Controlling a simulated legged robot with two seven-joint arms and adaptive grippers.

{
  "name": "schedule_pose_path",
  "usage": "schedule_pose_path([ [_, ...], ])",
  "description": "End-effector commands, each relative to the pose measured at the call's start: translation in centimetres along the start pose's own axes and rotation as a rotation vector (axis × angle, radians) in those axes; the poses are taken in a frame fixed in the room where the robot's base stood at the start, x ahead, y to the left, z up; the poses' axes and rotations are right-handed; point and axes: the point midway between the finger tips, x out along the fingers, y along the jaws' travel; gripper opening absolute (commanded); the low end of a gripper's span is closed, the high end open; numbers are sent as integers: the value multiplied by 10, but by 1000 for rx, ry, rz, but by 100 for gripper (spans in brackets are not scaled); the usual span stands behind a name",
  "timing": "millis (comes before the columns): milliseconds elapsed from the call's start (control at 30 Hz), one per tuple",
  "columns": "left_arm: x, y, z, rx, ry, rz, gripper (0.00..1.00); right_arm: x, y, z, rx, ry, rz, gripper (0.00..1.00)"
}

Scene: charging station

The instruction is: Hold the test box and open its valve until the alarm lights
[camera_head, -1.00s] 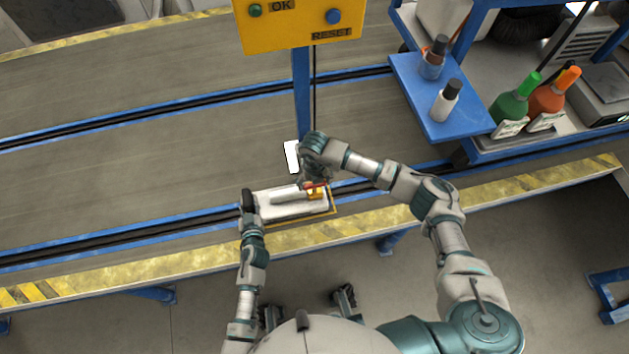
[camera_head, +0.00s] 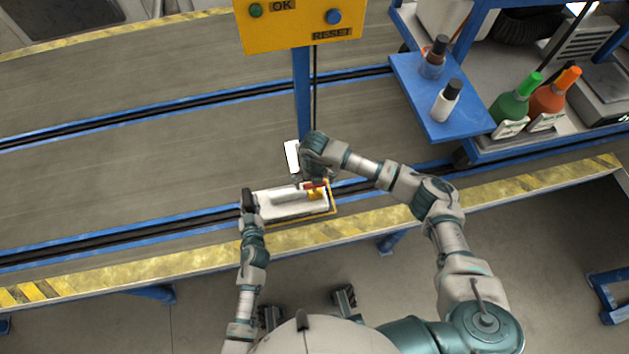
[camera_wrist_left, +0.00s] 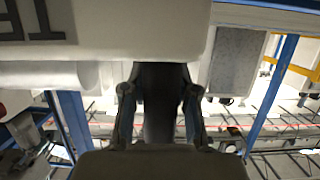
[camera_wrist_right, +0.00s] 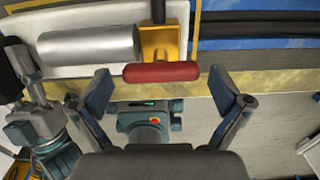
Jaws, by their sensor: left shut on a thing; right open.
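The white test box (camera_head: 285,210) lies on the conveyor's near side, with a grey cylinder on top. Its yellow valve (camera_head: 316,195) with a red handle (camera_head: 314,185) is at its right end; in the right wrist view the red handle (camera_wrist_right: 161,72) lies crosswise between the finger ends. My left gripper (camera_head: 248,200) is shut on the box's left end; its fingers also show in the left wrist view (camera_wrist_left: 160,88) around a dark part. My right gripper (camera_head: 312,172) is open above the valve, with a finger to either side of the handle. No lit alarm is discernible.
A yellow panel (camera_head: 300,22) with OK and RESET buttons stands on a blue post (camera_head: 301,95) behind the box. A blue shelf (camera_head: 425,100) with bottles is at the right. A yellow striped edge (camera_head: 140,263) borders the conveyor. The belt to the left is clear.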

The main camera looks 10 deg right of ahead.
Motion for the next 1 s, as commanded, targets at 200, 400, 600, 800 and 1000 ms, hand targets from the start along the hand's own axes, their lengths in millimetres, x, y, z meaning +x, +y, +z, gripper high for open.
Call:
schedule_pose_path([
  [200,0,0,1,-1,-2,0,0,-17,0,1,0,-3,2,100],
  [400,0,0,1,-1,-2,0,0,-61,0,1,-1,-4,1,100],
  [600,0,0,1,-1,-2,0,0,-100,0,1,0,-2,1,100],
  [800,0,0,1,-1,-2,0,0,-117,-1,1,0,0,1,100],
  [1000,0,0,1,-1,-2,0,0,-119,-1,1,0,1,1,100],
])
